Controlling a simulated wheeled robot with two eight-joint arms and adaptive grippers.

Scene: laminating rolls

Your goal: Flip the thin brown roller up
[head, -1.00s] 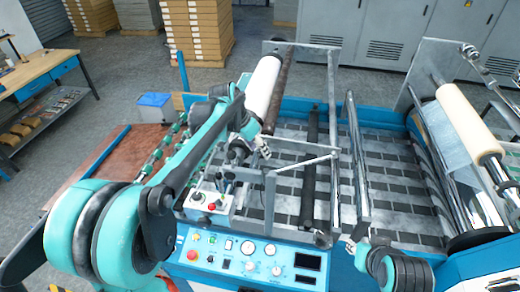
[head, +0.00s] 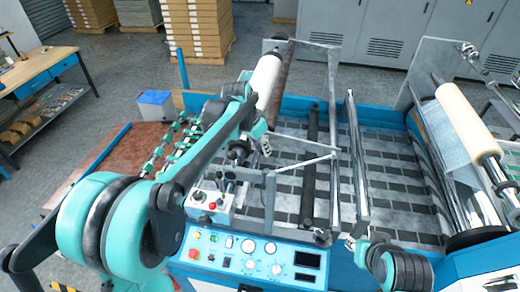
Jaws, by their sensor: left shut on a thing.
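The thin brown roller (head: 284,82) lies slanted along the right side of a thick white roll (head: 264,84) on the laminating machine. Its near end runs down to my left gripper (head: 264,146), which is shut on it there. The fingers are small and the arm hides part of the contact. My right gripper (head: 352,243) is low in the picture, near the machine's front edge and well apart from the roller. Its fingers are too small to tell open from shut.
A control panel (head: 252,258) and a small button box (head: 209,203) stand in front. Metal frame bars (head: 357,165) and a black roller (head: 310,165) lie right of my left gripper. A cream film roll (head: 468,123) is at the far right.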

